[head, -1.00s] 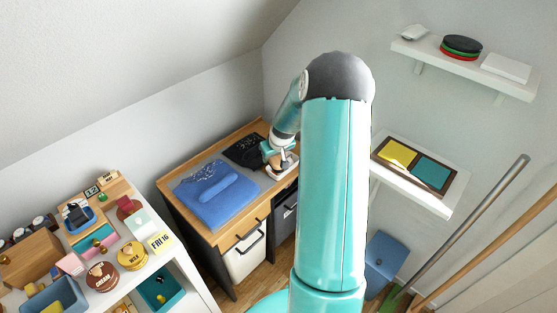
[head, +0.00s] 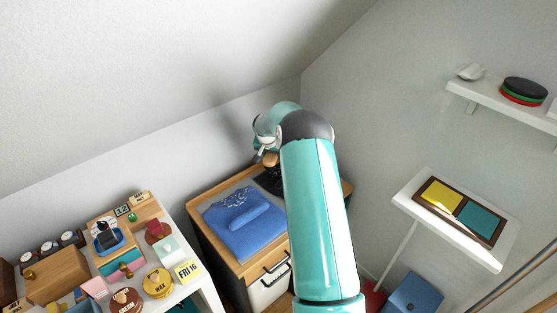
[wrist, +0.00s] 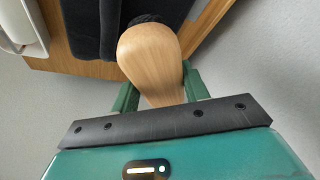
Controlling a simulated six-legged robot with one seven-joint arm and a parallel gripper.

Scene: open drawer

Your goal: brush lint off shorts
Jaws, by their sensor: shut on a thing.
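A blue folded garment (head: 245,236), which looks like the shorts, lies on a grey mat on the wooden cabinet top, with a thick blue roll across it. Pale specks (head: 233,197) show near its far edge. My gripper (wrist: 160,88) is shut on a wooden handle (wrist: 150,55), apparently a brush's; a dark part shows at its far end. In the head view my gripper (head: 266,148) is raised above the back of the cabinet, to the upper right of the garment. My arm hides part of the cabinet's right side.
Dark cloth (head: 271,180) lies on the cabinet (head: 202,197) behind the garment. A white tray (wrist: 35,30) shows in the wrist view. A crowded white shelf unit stands at left. A wall shelf (head: 420,213) with a yellow and teal panel is at right.

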